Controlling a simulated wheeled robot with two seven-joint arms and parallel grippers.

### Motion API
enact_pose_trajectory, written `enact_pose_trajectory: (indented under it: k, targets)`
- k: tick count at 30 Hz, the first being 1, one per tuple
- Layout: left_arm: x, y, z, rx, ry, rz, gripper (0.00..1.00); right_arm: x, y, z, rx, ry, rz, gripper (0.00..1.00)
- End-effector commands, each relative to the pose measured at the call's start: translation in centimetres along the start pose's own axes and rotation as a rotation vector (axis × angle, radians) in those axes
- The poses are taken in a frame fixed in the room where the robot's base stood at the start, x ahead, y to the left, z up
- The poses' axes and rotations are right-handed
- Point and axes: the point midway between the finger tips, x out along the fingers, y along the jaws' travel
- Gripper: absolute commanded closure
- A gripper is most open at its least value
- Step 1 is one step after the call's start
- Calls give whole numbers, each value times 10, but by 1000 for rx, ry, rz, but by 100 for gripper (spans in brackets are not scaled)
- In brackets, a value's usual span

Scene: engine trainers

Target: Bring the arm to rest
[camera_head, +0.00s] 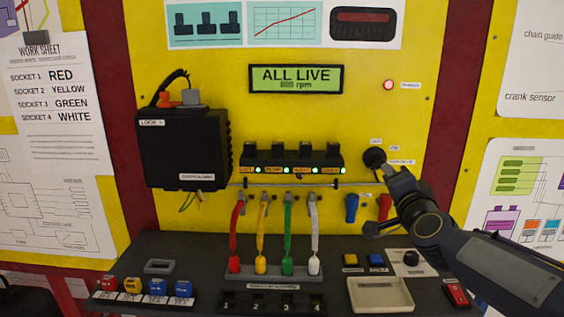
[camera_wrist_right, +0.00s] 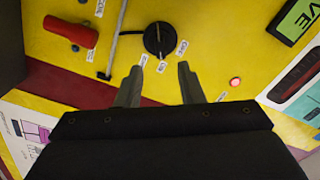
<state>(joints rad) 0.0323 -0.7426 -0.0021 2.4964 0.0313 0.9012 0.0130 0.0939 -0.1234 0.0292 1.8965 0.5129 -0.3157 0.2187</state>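My right arm comes in from the right in the head view, with its gripper (camera_head: 386,172) just below and in front of the black rotary key switch (camera_head: 374,157) on the yellow panel. In the right wrist view the gripper (camera_wrist_right: 163,66) is open, with two grey fingers apart and nothing between them. The round black switch (camera_wrist_right: 158,39) lies beyond the fingertips, clear of them in that view; the exact gap is hard to tell. Small labels surround the switch. My left gripper is not in view.
A green display (camera_head: 296,79) reads ALL LIVE, 800 rpm. A red lamp (camera_head: 388,85) is lit. Red, yellow, green and white leads rise from a grey block (camera_head: 274,272). An empty beige tray (camera_head: 381,295) lies below my arm. Blue (camera_head: 351,208) and red (camera_head: 384,207) handles hang nearby.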

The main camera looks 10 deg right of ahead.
Motion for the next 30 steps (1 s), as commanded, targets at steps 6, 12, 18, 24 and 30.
enact_pose_trajectory:
  k: [6, 12, 18, 24, 30]
  targets:
    - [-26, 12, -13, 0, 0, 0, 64, -62, -11, 41, -166, -287, 24, 65]
    - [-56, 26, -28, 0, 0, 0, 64, -184, 25, 106, -441, -743, 112, 65]
    - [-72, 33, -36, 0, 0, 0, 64, -280, 70, 136, -622, -1055, 207, 65]
    - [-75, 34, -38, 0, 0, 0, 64, -315, 91, 144, -684, -1171, 249, 65]
    - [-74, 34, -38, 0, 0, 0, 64, -316, 93, 144, -685, -1175, 251, 65]
